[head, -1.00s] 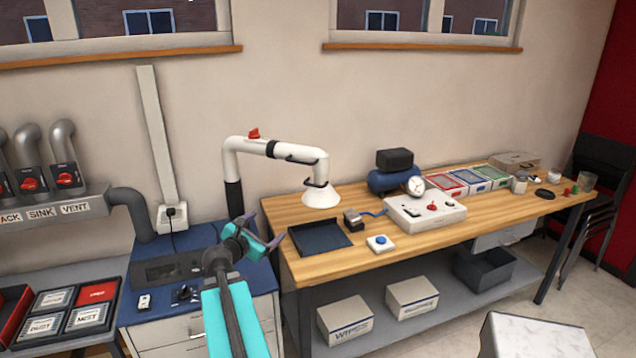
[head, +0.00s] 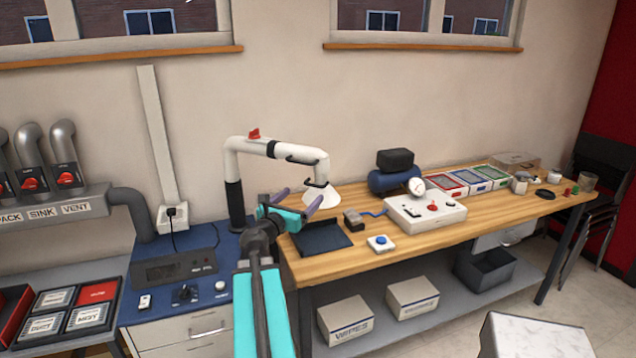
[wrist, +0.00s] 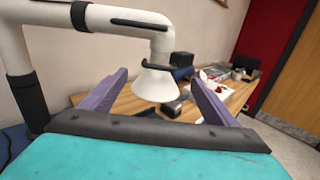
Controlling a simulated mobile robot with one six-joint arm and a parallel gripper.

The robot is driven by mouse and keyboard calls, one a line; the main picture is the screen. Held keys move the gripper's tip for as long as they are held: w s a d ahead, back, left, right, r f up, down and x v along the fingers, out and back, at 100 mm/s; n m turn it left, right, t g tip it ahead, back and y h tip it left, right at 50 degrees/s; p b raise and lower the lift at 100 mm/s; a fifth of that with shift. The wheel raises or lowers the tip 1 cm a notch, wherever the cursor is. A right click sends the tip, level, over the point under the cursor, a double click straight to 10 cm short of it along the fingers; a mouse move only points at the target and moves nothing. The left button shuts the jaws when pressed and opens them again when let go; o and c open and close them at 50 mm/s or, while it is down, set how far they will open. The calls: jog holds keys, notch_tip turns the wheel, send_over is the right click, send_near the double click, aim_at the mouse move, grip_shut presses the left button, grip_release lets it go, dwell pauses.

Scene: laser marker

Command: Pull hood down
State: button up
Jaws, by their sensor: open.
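The hood (head: 323,199) is a white cone at the end of a jointed white extraction arm (head: 284,148). It hangs above the left end of the wooden bench. My gripper (head: 296,199) is open, just left of the hood in the head view and partly in front of it. In the wrist view, the hood (wrist: 157,83) lies beyond and between the two spread purple fingers (wrist: 154,90). I see no contact with it. A dark handle loop (head: 318,183) sits just above the cone.
A dark tray (head: 320,238) lies on the bench below the hood, partly hidden by my gripper. A blue-button box (head: 381,243) and a white control box (head: 425,211) stand to the right. A blue cabinet (head: 215,255) with a dark device is to the left.

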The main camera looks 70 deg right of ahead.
aim_at(319, 181)
jog(key=shift+s+d+p, duration=0.25)
jog(key=shift+d+p, duration=0.35)
jog(key=shift+d, duration=1.65)
jog(key=shift+s+d+p, duration=0.2)
jog(key=shift+d+p, duration=0.35)
jog(key=shift+d, duration=1.65)
jog(key=shift+s+d+p, duration=0.25)
jog(key=shift+d+p, duration=0.35)
jog(key=shift+d, duration=1.65)
jog(key=c, duration=1.5)
jog(key=shift+f, duration=0.15)
